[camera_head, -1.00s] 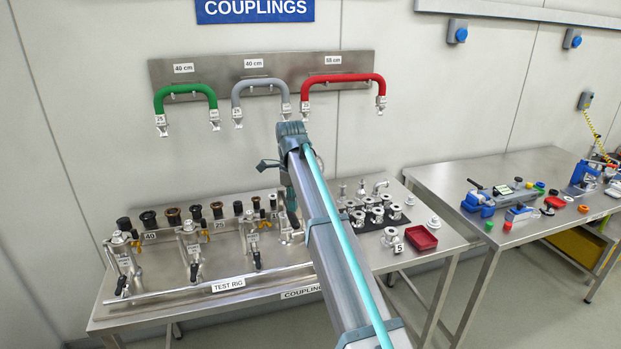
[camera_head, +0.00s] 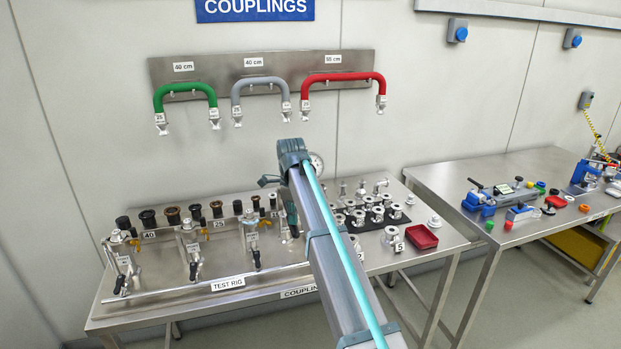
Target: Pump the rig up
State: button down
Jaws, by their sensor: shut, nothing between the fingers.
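The test rig (camera_head: 205,285) is a metal pipe assembly on the left of the near bench, with several upright fittings and black-handled valves. A round white gauge (camera_head: 316,163) shows just right of my arm's upper end, partly covered by it. My gripper (camera_head: 293,230) points down behind my arm, at the right end of the rig. It is mostly hidden, looks shut and holds nothing that I can see. I cannot tell whether it touches anything. I cannot make out a pump handle; my arm hides that part of the bench.
Green (camera_head: 185,89), grey (camera_head: 261,82) and red (camera_head: 343,77) hoses hang on the wall panel. Metal couplings on a black mat (camera_head: 372,228) and a red tray (camera_head: 421,237) lie right of my arm. A second bench (camera_head: 540,170) with tools stands further right.

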notch_tip(320, 180, down, 2)
jog(key=shift+f, duration=0.25)
jog(key=shift+r+p, duration=1.8)
jog(key=shift+r, duration=1.55)
